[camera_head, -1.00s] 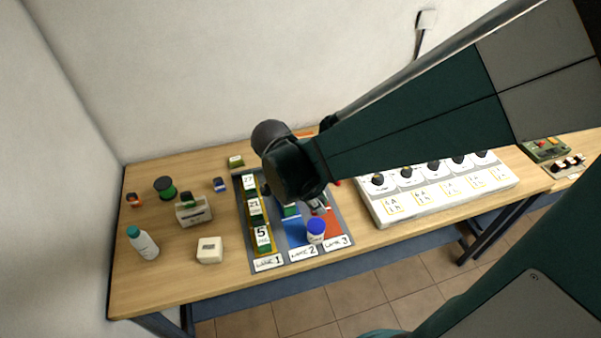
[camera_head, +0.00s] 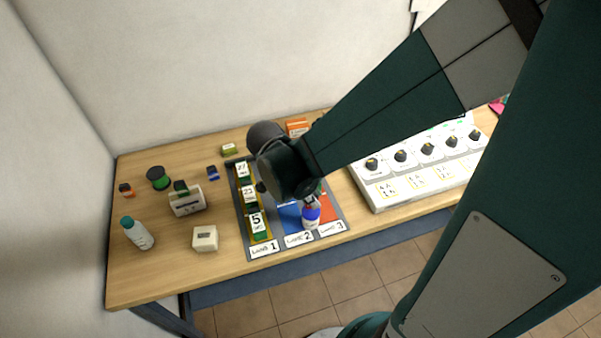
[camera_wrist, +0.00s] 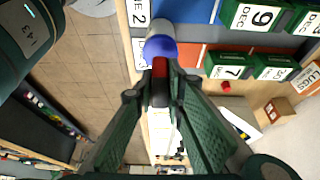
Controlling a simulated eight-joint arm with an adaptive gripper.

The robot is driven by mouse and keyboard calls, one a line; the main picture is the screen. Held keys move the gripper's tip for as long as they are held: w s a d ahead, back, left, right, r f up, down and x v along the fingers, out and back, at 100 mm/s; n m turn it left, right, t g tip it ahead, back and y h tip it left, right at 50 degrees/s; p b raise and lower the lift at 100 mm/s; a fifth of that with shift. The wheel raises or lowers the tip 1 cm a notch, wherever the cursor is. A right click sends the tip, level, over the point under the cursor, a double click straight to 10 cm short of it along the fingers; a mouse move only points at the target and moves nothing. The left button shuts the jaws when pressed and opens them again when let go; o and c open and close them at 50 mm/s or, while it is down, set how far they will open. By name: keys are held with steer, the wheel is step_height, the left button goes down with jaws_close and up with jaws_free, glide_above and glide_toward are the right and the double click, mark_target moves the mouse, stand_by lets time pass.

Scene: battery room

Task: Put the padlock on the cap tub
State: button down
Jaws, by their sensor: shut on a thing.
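My gripper (camera_wrist: 160,88) is shut on a small red and dark thing, which I take to be the padlock (camera_wrist: 160,68); it shows between the fingertips in the wrist view. The cap tub (camera_head: 311,217), white with a blue lid, stands at the front of the lane mat, by the lane 2 and 3 labels. In the wrist view the tub (camera_wrist: 160,48) is just beyond the fingertips, and the held thing overlaps its lid edge. In the head view my gripper (camera_head: 314,195) is over the tub, mostly hidden by my wrist. I cannot tell whether padlock and lid touch.
The lane mat (camera_head: 243,222) holds numbered green blocks (camera_head: 256,226). A white panel with several knobs (camera_head: 425,180) is to the right. The table's front edge is close to the mat.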

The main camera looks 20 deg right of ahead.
steer(key=shift+f, duration=1.2)
steer(key=shift+f+b, duration=0.2)
steer(key=shift+b, duration=0.15)
steer(key=c, duration=2.4)
jaws_free()
steer(key=shift+o, duration=0.2)
steer(key=shift+r, duration=0.2)
steer(key=shift+r+p, duration=0.1)
steer(key=shift+p, duration=0.2)
steer(key=p+v, duration=0.1)
steer(key=v, duration=1.1)
